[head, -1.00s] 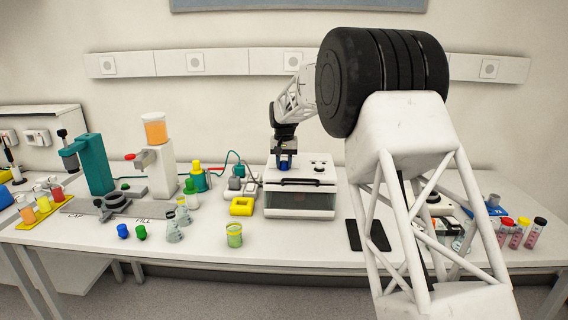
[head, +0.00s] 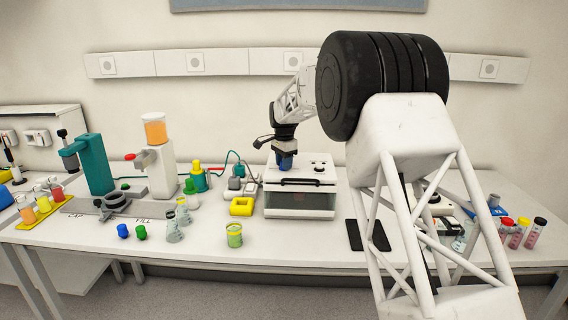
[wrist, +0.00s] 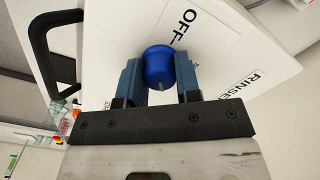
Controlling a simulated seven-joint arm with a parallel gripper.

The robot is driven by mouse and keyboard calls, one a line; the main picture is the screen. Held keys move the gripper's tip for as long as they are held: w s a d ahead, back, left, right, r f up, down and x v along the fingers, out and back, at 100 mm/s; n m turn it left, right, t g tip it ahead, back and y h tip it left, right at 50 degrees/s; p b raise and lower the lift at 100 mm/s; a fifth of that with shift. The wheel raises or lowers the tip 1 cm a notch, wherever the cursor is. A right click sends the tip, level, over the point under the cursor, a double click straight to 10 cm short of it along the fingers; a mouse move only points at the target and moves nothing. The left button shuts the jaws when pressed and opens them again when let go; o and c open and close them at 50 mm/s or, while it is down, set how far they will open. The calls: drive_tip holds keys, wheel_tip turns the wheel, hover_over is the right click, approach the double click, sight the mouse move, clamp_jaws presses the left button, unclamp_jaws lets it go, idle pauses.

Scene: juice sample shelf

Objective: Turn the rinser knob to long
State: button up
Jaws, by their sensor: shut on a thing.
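The rinser knob (wrist: 159,66) is a round blue knob on the white top of the rinser box (wrist: 110,30). A small pale mark shows on its lower edge in the wrist view. The label OFF lies just above and right of it, and RINSE is printed farther right. Any "long" label is not readable. My gripper (wrist: 160,78) has one blue finger on each side of the knob and is shut on it. In the head view my gripper (head: 285,161) points down at the top of the rinser box (head: 300,184); the knob itself cannot be made out there.
A black handle (wrist: 55,45) rises beside the knob in the wrist view. The front middle of the table is clear.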

drive_tip(key=m, duration=0.3)
drive_tip(key=shift+m, duration=2.2)
drive_tip(key=o, duration=0.9)
drive_tip(key=shift+o, duration=0.2)
drive_tip(key=shift+r, duration=0.15)
drive_tip(key=shift+r, duration=3.8)
